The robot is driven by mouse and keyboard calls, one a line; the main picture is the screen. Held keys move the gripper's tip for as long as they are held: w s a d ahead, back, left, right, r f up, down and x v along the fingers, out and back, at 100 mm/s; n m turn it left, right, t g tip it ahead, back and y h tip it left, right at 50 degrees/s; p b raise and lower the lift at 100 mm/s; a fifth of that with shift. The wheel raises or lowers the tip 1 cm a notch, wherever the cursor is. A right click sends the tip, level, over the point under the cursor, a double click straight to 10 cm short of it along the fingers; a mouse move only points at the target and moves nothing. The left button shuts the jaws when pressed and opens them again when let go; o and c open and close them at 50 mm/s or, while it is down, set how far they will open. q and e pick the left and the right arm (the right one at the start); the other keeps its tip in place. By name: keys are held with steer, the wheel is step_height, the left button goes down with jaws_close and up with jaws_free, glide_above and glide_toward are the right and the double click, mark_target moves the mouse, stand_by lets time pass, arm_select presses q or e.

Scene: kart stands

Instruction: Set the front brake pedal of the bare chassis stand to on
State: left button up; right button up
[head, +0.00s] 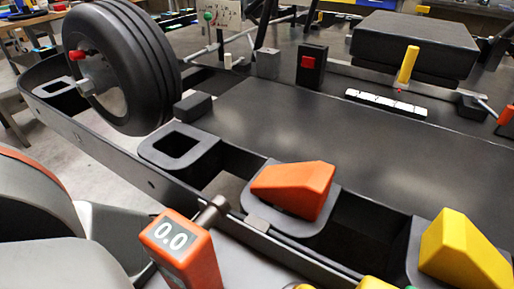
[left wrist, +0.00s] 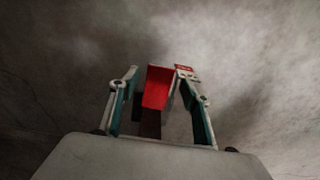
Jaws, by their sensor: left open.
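In the left wrist view my left gripper (left wrist: 160,98) is open, with its two green-and-pale fingers apart. A red block (left wrist: 157,88) on a dark stem shows between the fingers, with a gap on each side; it may be a pedal. A small red-topped piece (left wrist: 184,69) is by the right finger. In the head view the dark chassis (head: 330,150) carries an orange-red wedge (head: 290,188) and a yellow wedge (head: 462,248) along its near side. I cannot tell which part is the front brake pedal or its setting. Neither gripper shows clearly in the head view.
A black tyre (head: 128,70) stands at the chassis's left end. An orange box reading 0.0 (head: 180,250) is in the foreground. A yellow lever (head: 408,66), a black seat-like block (head: 415,45) and a red button (head: 308,63) are further back. The middle deck is clear.

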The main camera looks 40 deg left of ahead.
arm_select(q)
steer(key=shift+f, duration=0.25)
steer(key=shift+w+r, duration=0.1)
steer(key=shift+r, duration=0.05)
